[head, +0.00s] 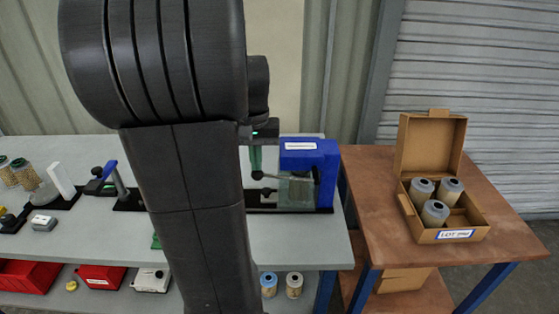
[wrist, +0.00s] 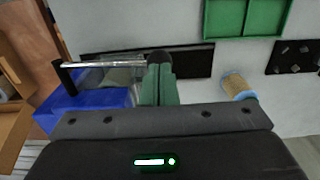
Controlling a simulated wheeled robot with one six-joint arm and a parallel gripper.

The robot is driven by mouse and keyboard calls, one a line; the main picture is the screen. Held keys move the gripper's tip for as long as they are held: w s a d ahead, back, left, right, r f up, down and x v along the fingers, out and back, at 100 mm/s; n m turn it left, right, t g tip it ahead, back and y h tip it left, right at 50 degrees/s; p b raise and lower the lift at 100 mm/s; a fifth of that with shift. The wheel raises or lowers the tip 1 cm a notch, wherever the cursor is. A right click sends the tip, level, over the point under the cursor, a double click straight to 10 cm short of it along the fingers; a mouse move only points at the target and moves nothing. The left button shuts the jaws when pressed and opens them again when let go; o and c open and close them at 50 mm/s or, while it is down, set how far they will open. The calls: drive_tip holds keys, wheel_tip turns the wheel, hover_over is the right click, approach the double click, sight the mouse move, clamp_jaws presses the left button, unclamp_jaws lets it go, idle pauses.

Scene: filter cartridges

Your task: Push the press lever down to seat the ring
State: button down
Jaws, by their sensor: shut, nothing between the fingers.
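The blue press (head: 310,156) stands at the right end of the grey bench, with a clear guard on its front. It also shows in the wrist view (wrist: 85,108). Its metal lever (wrist: 100,64) runs out from a black pivot, roughly level in the head view, to a black knob (wrist: 160,57). My gripper (head: 257,170) is shut and empty, its green fingers pointing down at the knob end of the lever. In the wrist view the fingertips (wrist: 159,72) overlap the knob; I cannot tell whether they touch it. I cannot make out the ring.
A green tray (wrist: 245,17) and a black plate (wrist: 295,57) are beyond. An open carton (head: 462,234) with three cartridges stands on the brown table (head: 375,190). My arm hides the middle of the bench.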

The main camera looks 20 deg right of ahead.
drive_tip(key=shift+r+p, duration=2.65)
drive_tip(key=shift+r, duration=0.65)
drive_tip(key=shift+f, duration=0.1)
